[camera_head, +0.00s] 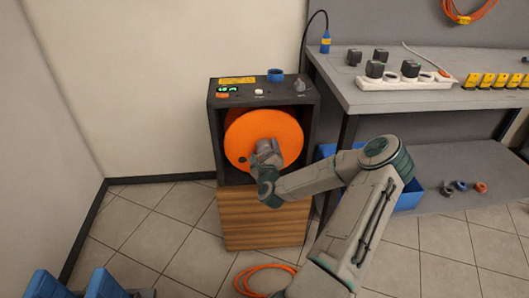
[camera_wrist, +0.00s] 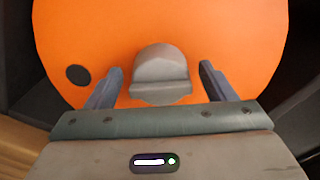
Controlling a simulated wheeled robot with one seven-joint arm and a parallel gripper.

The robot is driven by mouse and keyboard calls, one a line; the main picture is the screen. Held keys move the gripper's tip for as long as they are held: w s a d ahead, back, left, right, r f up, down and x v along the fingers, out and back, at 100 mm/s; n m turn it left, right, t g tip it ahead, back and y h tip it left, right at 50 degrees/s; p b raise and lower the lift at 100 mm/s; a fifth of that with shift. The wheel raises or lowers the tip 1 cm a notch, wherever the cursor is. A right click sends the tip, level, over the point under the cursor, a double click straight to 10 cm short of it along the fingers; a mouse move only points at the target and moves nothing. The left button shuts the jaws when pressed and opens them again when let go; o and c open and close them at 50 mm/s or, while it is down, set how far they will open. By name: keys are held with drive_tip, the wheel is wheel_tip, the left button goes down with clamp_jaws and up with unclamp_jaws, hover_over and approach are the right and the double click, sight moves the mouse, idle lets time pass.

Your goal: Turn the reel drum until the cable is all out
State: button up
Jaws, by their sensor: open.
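The orange reel drum (camera_head: 243,128) sits inside a dark box-shaped housing (camera_head: 215,135). In the wrist view the drum's face (camera_wrist: 110,30) fills most of the picture, with a dark round hole (camera_wrist: 78,75) at its left. A grey knob (camera_wrist: 162,75) stands out from the drum. My gripper (camera_wrist: 158,82) is open, with one finger on each side of the knob and a gap to both. In the head view my gripper (camera_head: 267,152) is in front of the drum and hides part of its face. Orange cable (camera_head: 265,270) lies in loops on the floor.
The housing stands on a wooden block (camera_head: 262,228). On its top are a green display, a blue ring (camera_head: 275,75) and small controls. A grey workbench (camera_head: 420,97) at right carries a white power strip (camera_head: 400,80). Blue crates (camera_head: 100,285) stand at lower left. Tiled floor is clear at left.

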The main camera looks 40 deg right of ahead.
drive_tip(key=c, duration=1.4)
drive_tip(key=shift+m, duration=0.9)
drive_tip(key=o, duration=1.4)
drive_tip(key=p+v, duration=0.1)
drive_tip(key=v, duration=1.3)
drive_tip(key=shift+w, duration=0.1)
